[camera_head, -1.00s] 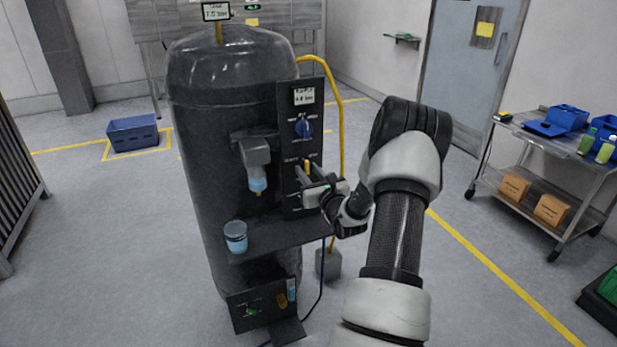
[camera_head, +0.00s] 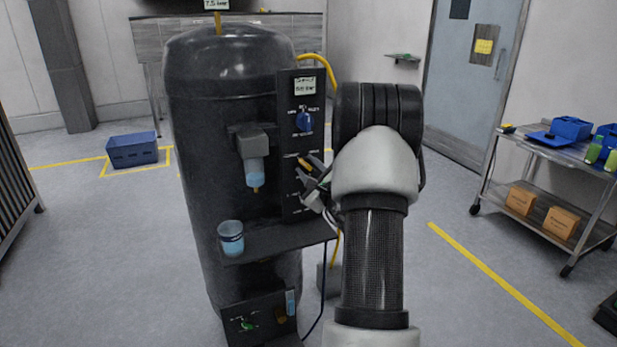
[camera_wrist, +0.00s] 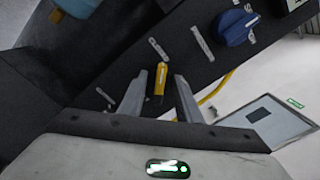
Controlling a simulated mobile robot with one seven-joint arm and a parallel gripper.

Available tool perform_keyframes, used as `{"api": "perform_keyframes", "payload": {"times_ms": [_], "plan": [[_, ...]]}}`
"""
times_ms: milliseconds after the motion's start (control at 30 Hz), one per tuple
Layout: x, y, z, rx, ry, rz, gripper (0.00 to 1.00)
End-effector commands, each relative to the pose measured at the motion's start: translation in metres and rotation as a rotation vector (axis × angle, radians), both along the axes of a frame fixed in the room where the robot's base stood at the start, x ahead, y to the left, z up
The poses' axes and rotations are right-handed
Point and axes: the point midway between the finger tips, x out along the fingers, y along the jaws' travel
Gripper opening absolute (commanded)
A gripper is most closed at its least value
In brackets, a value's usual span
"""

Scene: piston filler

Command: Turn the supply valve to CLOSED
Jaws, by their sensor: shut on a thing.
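The black control panel (camera_head: 293,215) on the front of the dark tank carries a yellow lever (camera_head: 312,160), which appears to be the supply valve's handle; its labels are too small to read. The lever now slants in the head view. My gripper (camera_head: 317,180) is at the panel, partly hidden by my forearm. In the wrist view, the yellow lever (camera_wrist: 160,80) stands between the two fingers of my gripper (camera_wrist: 160,90), which is shut on it. A blue knob (camera_head: 304,121) sits higher on the panel and also shows in the wrist view (camera_wrist: 236,27).
A nozzle with pale blue liquid (camera_head: 254,172) hangs left of the panel. A cup (camera_head: 231,238) stands on the shelf (camera_head: 270,240) below. A lower box has a green knob (camera_head: 247,325). A yellow hose (camera_head: 337,95) runs behind the panel. A trolley (camera_head: 555,150) stands right.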

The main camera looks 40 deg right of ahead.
Motion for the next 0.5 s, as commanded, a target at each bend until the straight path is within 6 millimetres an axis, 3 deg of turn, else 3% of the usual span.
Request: {"api": "perform_keyframes", "payload": {"times_ms": [500], "plan": [[-0.0007, -0.0004, -0.0014, -0.045, 0.015, -0.001, 0.09]]}}
